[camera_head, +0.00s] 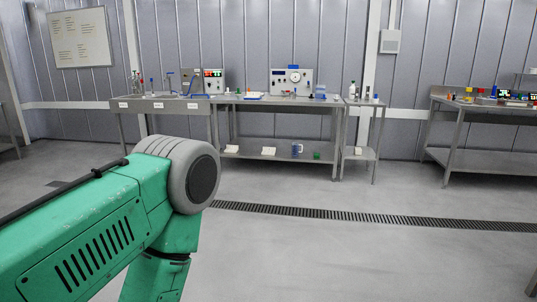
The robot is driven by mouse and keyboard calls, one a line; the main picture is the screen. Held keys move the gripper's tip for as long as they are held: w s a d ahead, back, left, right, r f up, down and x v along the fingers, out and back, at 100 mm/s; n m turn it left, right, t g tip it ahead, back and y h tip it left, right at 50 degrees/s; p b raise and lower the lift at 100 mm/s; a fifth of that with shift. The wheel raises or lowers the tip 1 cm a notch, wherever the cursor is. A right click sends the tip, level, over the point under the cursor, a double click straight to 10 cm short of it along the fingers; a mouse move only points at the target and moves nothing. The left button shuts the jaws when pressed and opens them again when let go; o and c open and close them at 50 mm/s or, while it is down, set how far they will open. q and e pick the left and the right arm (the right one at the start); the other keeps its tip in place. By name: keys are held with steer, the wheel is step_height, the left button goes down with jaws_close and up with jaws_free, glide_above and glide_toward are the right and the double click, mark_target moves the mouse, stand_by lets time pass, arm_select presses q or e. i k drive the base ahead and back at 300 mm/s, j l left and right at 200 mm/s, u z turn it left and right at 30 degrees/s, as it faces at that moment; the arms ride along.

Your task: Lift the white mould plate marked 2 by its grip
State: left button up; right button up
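I cannot make out the white mould plate marked 2 or its grip in the head view. Small white pieces (232,149) lie on the lower shelf of the middle bench, but they are too small to identify. My green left arm fills the lower left, bent at a grey joint, and runs out of the bottom edge. Its gripper is out of the picture. My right arm and gripper do not show.
Against the far wall stand a sink bench (163,104) with white labels, a middle bench (275,101) with instruments, and a small side table (361,101). Another bench (480,106) is at right. A floor drain (370,215) crosses the open floor.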

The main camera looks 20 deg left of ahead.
mark_target(251, 95)
steer(key=i+j+u, duration=0.4)
steer(key=i, duration=0.85)
steer(key=i+j+u, duration=0.15)
steer(key=i+u, duration=0.25)
steer(key=i, duration=2.95)
